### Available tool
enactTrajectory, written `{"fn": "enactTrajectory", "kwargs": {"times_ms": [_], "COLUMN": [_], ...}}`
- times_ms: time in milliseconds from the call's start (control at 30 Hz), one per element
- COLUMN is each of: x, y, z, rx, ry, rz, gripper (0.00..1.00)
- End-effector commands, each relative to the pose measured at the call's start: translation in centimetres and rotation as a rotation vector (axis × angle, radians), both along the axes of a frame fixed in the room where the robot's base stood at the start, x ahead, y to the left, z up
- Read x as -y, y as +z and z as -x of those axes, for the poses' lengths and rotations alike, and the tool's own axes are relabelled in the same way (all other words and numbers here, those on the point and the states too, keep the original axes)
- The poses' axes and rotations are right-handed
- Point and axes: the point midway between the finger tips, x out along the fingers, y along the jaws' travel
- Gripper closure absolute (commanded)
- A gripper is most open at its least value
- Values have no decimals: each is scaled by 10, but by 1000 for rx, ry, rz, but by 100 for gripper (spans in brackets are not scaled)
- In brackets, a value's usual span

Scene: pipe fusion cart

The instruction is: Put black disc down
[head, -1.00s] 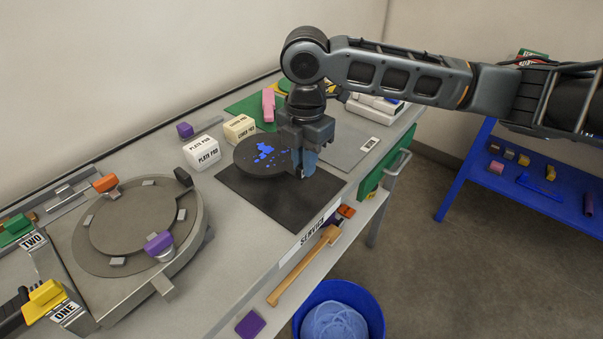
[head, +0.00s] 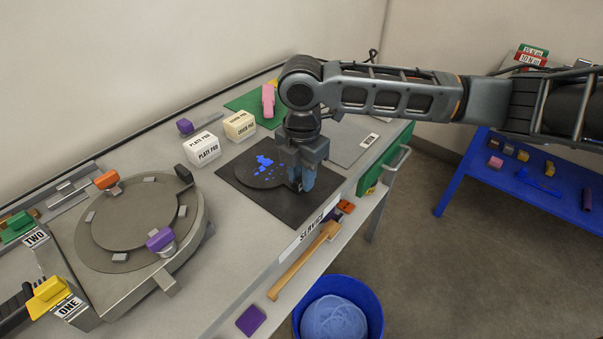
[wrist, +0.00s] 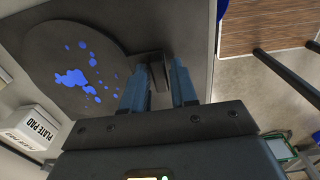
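The black disc (head: 258,172), speckled with blue patches, lies flat on or very close to the dark square mat (head: 292,212) at the bench's front edge. In the wrist view the disc (wrist: 65,65) fills the upper left, with a dark tab at its edge. My gripper (head: 302,186) points down at the disc's right side. Any small gap between disc and mat is hidden.
White PLATE PAD block (head: 202,149) and cream COVER PAD block (head: 239,125) stand behind the disc. A round grey fixture (head: 130,225) with coloured clamps is at left. A wooden-handled tool (head: 300,262) lies on the front shelf above a blue bin (head: 340,310).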

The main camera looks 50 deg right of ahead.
Motion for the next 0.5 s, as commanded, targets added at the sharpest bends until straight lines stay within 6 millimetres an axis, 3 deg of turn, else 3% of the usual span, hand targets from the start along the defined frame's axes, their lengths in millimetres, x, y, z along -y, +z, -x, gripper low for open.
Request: {"fn": "enactTrajectory", "kwargs": {"times_ms": [133, 500], "x": [0, 0], "y": [0, 10], "z": [0, -1], "rx": [0, 2], "ry": [0, 1], "rz": [0, 1], "gripper": [59, 59]}}
